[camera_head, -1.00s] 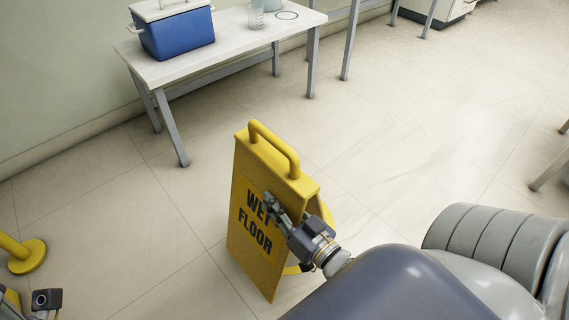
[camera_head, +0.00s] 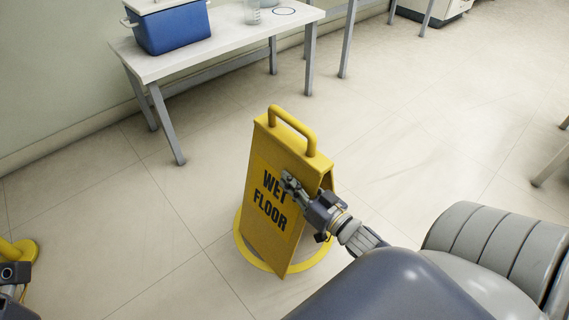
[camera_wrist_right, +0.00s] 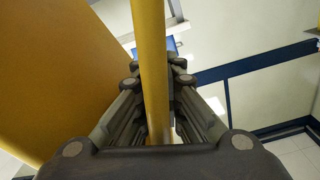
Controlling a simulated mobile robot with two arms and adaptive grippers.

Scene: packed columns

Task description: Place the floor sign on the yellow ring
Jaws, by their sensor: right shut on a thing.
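The yellow floor sign (camera_head: 275,205) with "WET FLOOR" on its face and a handle on top stands roughly upright in the head view. My right gripper (camera_head: 289,184) is shut on the edge of its front panel; in the right wrist view the yellow panel edge (camera_wrist_right: 154,70) runs between the fingers. The yellow ring (camera_head: 241,253) lies on the floor around and behind the sign's lower part, which hides some of it. The sign's lower front corner overlaps the ring's near edge; I cannot tell whether it touches the floor. Part of my left gripper (camera_head: 14,274) shows at the left edge, its fingers unclear.
A white table (camera_head: 160,63) with a blue cooler (camera_head: 172,30) and a clear beaker (camera_head: 253,14) stands along the wall behind. A yellow round post base (camera_head: 27,250) is at the far left. The floor around the sign is mostly clear.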

